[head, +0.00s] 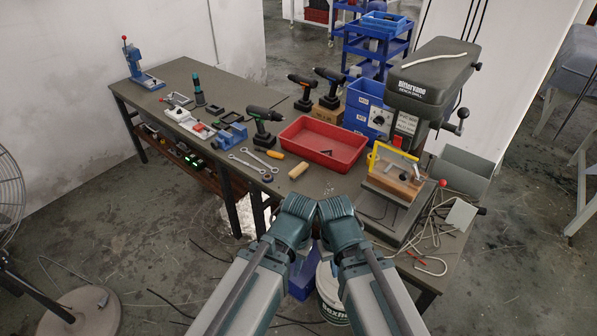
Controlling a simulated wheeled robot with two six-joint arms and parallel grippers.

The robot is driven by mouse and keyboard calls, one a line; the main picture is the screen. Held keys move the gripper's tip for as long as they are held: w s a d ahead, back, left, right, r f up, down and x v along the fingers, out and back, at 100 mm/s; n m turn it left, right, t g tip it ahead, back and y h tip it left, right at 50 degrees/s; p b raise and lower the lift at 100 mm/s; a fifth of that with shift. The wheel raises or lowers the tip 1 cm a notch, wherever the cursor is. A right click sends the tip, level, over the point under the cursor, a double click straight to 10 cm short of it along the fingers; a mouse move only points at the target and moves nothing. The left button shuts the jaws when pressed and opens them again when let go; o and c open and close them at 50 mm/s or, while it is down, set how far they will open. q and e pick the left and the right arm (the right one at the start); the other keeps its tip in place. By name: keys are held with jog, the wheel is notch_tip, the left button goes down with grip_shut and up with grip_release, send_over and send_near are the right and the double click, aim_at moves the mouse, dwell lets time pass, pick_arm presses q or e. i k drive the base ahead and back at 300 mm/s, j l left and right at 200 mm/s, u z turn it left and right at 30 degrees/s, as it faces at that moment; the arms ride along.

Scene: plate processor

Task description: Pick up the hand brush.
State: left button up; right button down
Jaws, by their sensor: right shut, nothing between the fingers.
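I cannot make out a hand brush for certain. A small tan piece (298,171), perhaps a wooden handle, lies on the workbench near its front edge, left of the red tray. My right gripper (338,210) is shut and empty, in front of the bench edge and below the tray in the picture. My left gripper (295,214) is close beside it, on its left. Its fingers are not clear enough to tell open from shut. Both grippers are apart from the tan piece and hide part of the bench's front edge.
The red tray (304,147) holds a small dark item. A bench drill (432,85) stands at the right, with a wooden block (394,181) on its base. Wrenches (246,163), cordless drills and a blue vise (231,137) crowd the left. A fan stands far left.

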aim_at(300, 170)
jog(key=i+j+z, duration=0.45)
jog(key=j, duration=0.2)
jog(key=i+j+z, duration=0.2)
jog(key=j, duration=0.15)
jog(key=j+z, duration=0.2)
jog(key=j, duration=0.2)
jog(key=i+j+z, duration=0.25)
jog(key=j, duration=0.2)
jog(key=k+l, duration=0.05)
